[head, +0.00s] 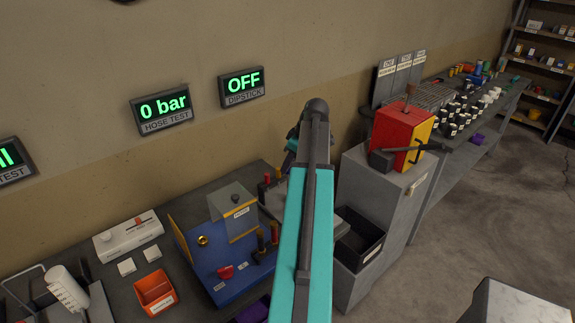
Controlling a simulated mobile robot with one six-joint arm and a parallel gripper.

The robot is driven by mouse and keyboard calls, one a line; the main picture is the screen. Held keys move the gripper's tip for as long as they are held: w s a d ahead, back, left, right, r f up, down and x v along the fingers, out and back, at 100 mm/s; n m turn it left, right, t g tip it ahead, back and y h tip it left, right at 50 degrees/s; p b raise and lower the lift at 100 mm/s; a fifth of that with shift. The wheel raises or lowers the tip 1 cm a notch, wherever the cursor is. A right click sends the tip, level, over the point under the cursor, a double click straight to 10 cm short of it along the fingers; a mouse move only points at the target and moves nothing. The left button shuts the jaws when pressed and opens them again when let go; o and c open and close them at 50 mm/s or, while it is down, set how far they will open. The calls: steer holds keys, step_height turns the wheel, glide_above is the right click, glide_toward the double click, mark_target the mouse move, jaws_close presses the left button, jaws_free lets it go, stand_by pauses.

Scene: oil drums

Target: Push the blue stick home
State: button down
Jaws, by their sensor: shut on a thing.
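My arm crosses the middle of the head view, and a dark and teal part of it shows behind its upper end. My gripper's fingers are hidden behind the arm, so I cannot see what they hold. No blue stick shows; it may be behind the arm. A sign marked DIPSTICK (242,86) on the wall reads OFF in green. Red-topped sticks (272,178) stand just left of the arm, and dark and red upright pieces (268,238) stand nearer, on a blue board (217,281).
An orange bin (155,291) and a white device (129,239) are on the bench at left. Right of the arm are a black tray (358,240) and a grey cabinet (399,211) bearing a red and yellow box (396,132). Open floor (455,225) lies at right.

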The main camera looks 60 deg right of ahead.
mark_target(288, 173)
steer(key=shift+f, duration=0.15)
steer(key=shift+s+f+b, duration=0.1)
steer(key=shift+f+b, duration=1.05)
steer(key=shift+f, duration=0.65)
steer(key=shift+f+b, duration=2.15)
steer(key=shift+f, duration=1.3)
stand_by(0.9)
steer(key=c, duration=1.6)
jaws_free()
steer(key=shift+s+r, duration=0.1)
steer(key=shift+r, duration=0.05)
steer(key=shift+b+v, duration=1.95)
steer(key=shift+v, duration=4.85)
